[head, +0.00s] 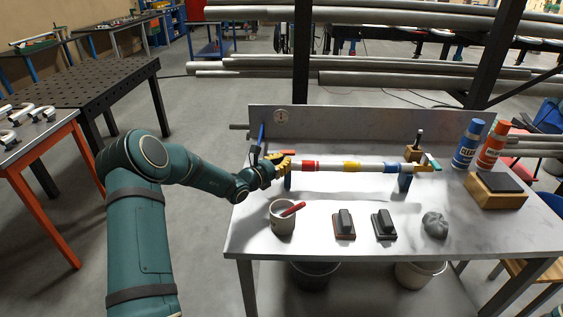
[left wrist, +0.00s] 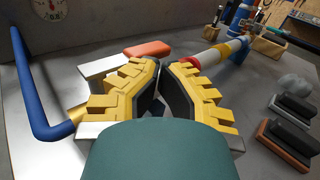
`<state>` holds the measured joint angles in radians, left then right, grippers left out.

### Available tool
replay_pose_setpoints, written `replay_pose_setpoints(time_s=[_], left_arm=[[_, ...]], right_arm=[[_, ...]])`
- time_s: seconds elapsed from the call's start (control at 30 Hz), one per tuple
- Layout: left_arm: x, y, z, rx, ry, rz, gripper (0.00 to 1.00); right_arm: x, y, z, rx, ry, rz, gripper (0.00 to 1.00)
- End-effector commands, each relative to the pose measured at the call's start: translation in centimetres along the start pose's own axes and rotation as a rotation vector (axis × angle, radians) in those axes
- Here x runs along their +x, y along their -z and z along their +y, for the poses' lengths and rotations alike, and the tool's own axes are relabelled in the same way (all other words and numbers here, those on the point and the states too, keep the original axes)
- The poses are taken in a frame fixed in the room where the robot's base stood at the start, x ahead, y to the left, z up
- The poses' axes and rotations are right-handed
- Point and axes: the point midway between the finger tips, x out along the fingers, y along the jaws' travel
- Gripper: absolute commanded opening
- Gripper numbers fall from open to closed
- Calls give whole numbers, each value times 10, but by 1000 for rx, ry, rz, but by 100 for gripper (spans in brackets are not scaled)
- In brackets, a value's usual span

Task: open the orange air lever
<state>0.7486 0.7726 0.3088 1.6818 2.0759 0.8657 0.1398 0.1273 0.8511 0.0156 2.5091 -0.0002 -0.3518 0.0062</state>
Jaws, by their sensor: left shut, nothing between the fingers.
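The orange air lever (head: 289,152) is at the left end of the workbench, in front of its back panel. In the left wrist view the orange lever (left wrist: 148,49) lies just beyond the fingertips, slightly left of centre. My left gripper (head: 284,161), with yellow fingers, is beside the lever and near the left end of the banded tube. In the wrist view my left gripper (left wrist: 168,66) has its fingertips close together with nothing between them. I cannot tell whether a finger touches the lever.
A pipe with red, yellow and blue bands (head: 330,166) rests on supports. A blue bent bar (left wrist: 27,85) stands left of the gripper. A cup (head: 281,221), two dark blocks (head: 344,228) and a grey lump (head: 435,225) are in front. Bottles (head: 467,143) stand at right.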

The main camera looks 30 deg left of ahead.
Motion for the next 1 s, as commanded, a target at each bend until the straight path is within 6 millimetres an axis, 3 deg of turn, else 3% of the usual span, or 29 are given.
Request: replay_pose_setpoints(time_s=[0.03,0.47,1.0], left_arm=[[8,-9,-6,3,11,-19,0],[-1,-10,-4,4,9,-18,0],[-107,-5,0,2,-2,-8,0]], right_arm=[[0,0,0,0,0,0,47],[0,0,0,0,0,0,47],[0,0,0,0,0,0,47]])
